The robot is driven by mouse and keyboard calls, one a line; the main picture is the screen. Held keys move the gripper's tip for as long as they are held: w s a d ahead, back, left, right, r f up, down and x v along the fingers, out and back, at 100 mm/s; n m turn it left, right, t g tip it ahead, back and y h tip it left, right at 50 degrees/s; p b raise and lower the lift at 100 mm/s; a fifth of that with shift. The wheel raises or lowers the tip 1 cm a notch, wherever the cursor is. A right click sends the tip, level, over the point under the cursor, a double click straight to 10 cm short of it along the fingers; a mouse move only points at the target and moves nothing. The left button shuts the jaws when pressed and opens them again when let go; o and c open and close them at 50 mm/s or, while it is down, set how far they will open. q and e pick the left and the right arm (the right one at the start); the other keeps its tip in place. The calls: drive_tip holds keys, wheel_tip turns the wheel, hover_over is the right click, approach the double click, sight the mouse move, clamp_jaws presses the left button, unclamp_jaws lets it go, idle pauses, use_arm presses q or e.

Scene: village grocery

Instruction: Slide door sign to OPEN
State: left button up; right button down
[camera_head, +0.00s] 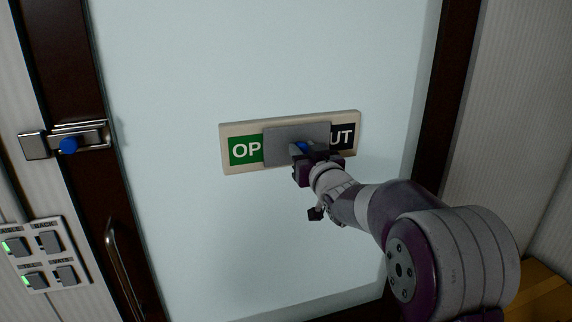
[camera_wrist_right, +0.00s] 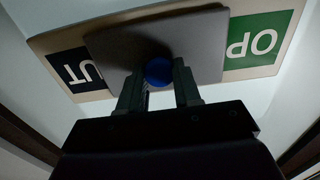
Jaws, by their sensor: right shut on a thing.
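The door sign (camera_head: 291,117) is a cream board on the pale door panel. It has a green field reading "OP" (camera_head: 245,150) at its left and a black field reading "UT" (camera_head: 344,138) at its right. A grey slider plate (camera_head: 282,135) covers the middle, hiding the other letters. My right gripper (camera_head: 303,151) is shut on the slider's blue knob, which shows in the right wrist view (camera_wrist_right: 159,71) between the fingertips. That view shows the sign upside down, with the slider plate (camera_wrist_right: 200,45) between both fields. My left gripper is not in view.
A metal bolt with a blue knob (camera_head: 68,145) is on the dark door frame at the left. A vertical handle (camera_head: 123,265) is below it. A switch panel (camera_head: 44,257) with several switches is at the lower left. A wooden surface (camera_head: 545,295) is at the lower right.

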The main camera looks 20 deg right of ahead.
sight(329, 137)
drive_tip(key=d+p, duration=0.1)
drive_tip(key=d, duration=0.5)
drive_tip(key=shift+w+d+r+p, duration=0.1)
drive_tip(key=shift+d+p, duration=0.15)
drive_tip(key=shift+p, duration=0.1)
drive_tip(key=shift+d+p, duration=0.3)
drive_tip(key=shift+d, duration=0.6)
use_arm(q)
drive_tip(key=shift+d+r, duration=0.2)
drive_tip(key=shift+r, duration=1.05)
use_arm(e)
drive_tip(key=shift+a, duration=0.1)
drive_tip(key=c, duration=1.1)
unclamp_jaws()
drive_tip(key=o, duration=0.3)
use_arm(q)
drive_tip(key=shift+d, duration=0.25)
use_arm(e)
drive_tip(key=shift+d, duration=0.3)
